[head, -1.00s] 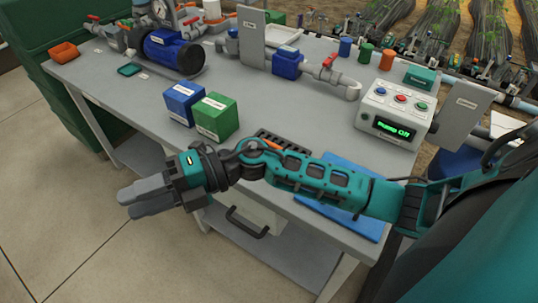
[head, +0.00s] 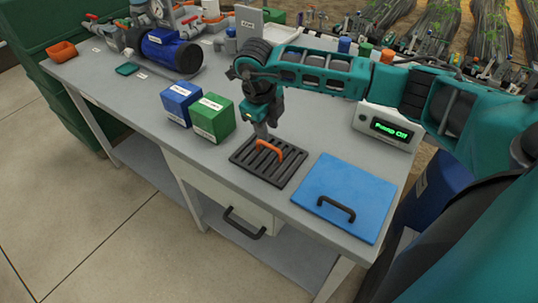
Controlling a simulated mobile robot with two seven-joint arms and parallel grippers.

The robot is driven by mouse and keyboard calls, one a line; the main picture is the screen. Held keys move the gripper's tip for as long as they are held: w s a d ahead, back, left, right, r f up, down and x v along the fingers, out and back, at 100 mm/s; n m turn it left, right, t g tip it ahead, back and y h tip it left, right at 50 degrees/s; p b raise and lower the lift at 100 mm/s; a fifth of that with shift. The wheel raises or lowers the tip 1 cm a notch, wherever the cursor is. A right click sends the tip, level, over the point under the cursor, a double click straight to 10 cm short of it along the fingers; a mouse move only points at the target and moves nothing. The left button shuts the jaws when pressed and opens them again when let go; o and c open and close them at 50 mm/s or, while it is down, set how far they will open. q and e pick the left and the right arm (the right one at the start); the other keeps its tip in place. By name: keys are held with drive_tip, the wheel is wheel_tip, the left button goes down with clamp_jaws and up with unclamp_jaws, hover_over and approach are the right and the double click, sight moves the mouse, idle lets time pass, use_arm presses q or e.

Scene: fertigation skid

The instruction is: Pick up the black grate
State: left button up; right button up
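The black grate (head: 246,155) is a slotted dark square lying flat on the grey bench top near its front edge, left of the blue panel. An orange handle (head: 277,151) arches over its middle. My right gripper (head: 263,150) points down over the grate, with its fingers at the orange handle. The fingers overlap in this view, so I cannot tell how far apart they are or whether they touch the handle. The grate appears to rest on the bench. My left gripper is not in view.
A blue panel (head: 345,190) with a black handle lies right of the grate. A green box (head: 212,119) and a blue box (head: 179,101) stand to its left. A control box (head: 385,127) reading "Pump Off" stands behind the panel. A drawer (head: 215,195) is below.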

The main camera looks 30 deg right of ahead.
sight(269, 146)
drive_tip(key=f, duration=0.7)
drive_tip(key=shift+d+f, duration=0.3)
drive_tip(key=shift+c, duration=0.2)
clamp_jaws()
